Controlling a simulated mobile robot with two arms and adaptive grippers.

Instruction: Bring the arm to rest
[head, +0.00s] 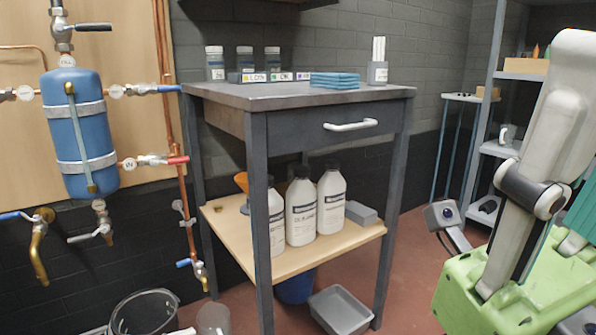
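A white jointed arm (525,180) with a dark joint band stands at the right side of the head view, over a green body (515,295). The arm's upper part leans to the right and is partly cut off by the frame edge. No gripper fingers show in the head view, so neither my left nor my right gripper is in view. What the grippers hold cannot be seen.
A dark table (290,95) with a drawer carries vials, blue pads (334,82) and a small holder; white bottles (301,210) stand on its lower shelf. A blue tank (80,133) with copper pipes is at left. A grey tray (341,310) lies on the floor.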

